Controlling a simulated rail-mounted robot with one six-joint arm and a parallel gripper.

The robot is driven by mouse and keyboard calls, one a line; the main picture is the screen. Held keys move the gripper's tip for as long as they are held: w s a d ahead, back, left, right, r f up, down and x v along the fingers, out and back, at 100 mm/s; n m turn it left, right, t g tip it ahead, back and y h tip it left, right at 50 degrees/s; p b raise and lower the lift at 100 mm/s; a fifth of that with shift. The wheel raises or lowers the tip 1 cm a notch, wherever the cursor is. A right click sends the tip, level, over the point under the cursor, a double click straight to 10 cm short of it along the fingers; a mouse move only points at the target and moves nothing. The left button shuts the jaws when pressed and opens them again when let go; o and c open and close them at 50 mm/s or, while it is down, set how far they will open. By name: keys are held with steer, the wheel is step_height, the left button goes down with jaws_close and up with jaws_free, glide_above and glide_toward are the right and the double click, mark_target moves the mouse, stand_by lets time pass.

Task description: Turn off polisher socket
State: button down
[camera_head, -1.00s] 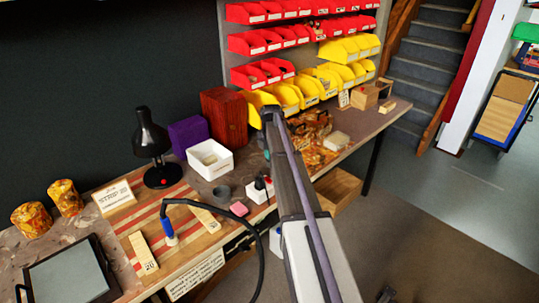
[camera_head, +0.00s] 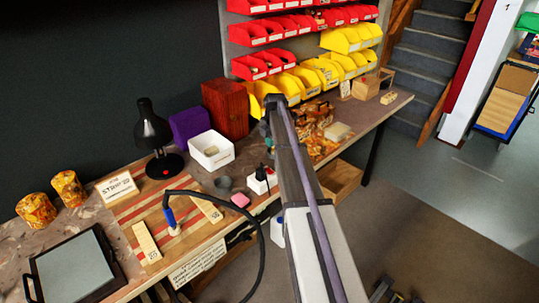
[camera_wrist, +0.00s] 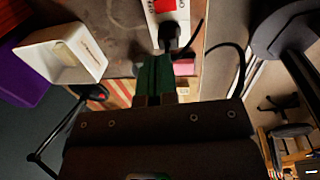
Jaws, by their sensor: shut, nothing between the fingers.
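The polisher socket is a white socket strip (camera_head: 262,184) at the bench's front edge, partly behind my arm in the head view. A black plug (camera_head: 261,172) sits in it. In the wrist view the strip (camera_wrist: 153,14) is at the top, cut off by the frame, with red parts on its face. The black plug (camera_wrist: 170,38) and its cable show at its lower end. My gripper (camera_wrist: 155,62) has green fingers, shut and empty, with the tips close to the plug in the picture. I cannot tell whether they touch. In the head view my arm mostly hides the gripper.
The blue-handled polishing tool (camera_head: 170,218) lies on the striped board with a black cable looping off the bench. Yellow bins (camera_head: 300,84) rise behind.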

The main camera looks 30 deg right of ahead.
mark_target(268, 169)
steer(key=f+b, duration=0.4)
steer(key=w+f+b, duration=0.1)
steer(key=f+b, duration=0.3)
steer(key=f, duration=0.1)
steer(key=f+b, duration=0.4)
steer(key=b, duration=0.1)
steer(key=shift+w+a+f, duration=0.2)
steer(key=shift+w+f, duration=0.1)
steer(key=shift+r, duration=0.1)
